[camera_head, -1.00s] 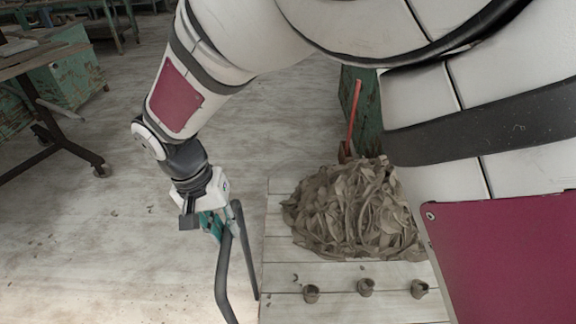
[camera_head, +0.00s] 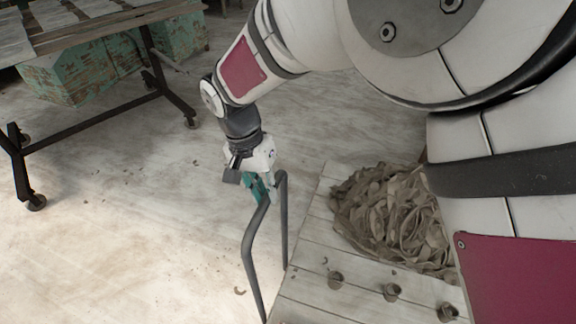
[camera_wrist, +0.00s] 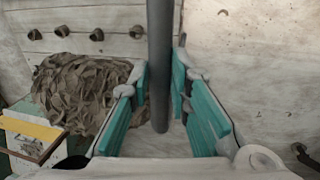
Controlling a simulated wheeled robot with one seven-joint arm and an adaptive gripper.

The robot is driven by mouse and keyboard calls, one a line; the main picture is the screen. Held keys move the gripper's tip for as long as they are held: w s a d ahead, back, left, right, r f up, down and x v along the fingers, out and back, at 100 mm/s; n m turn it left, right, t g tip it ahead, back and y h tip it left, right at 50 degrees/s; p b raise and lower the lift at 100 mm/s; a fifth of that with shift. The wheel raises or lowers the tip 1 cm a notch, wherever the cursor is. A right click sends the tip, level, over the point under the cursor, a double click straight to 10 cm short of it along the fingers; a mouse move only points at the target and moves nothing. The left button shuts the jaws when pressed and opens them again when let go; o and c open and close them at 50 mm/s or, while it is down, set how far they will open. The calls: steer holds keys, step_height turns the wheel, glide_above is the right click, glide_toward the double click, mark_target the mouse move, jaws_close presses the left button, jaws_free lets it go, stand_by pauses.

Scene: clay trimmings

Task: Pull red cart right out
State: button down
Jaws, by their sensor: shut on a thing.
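The cart's pale planked deck (camera_head: 310,240) lies at lower right in the head view, carrying a heap of grey-brown clay trimmings (camera_head: 390,215). No red shows on its visible part. Its dark grey bar handle (camera_head: 252,250) rises at the deck's left end. My gripper (camera_head: 262,190) is shut on the top of this handle. In the wrist view the handle (camera_wrist: 160,60) runs between the teal fingers of my gripper (camera_wrist: 162,75), and the clay heap (camera_wrist: 80,90) lies to the left. The cart's wheels are hidden.
The floor (camera_head: 150,200) between table and cart is mostly clear, with small crumbs.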

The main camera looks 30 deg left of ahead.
steer(key=c, duration=1.5)
jaws_free()
steer(key=shift+r, duration=0.1)
steer(key=r, duration=0.4)
steer(key=a+r, duration=0.1)
steer(key=r, duration=0.2)
steer(key=a+r, duration=0.1)
steer(key=r, duration=0.3)
steer(key=shift+s+a+r, duration=0.2)
steer(key=shift+s+r, duration=0.1)
steer(key=shift+r, duration=0.05)
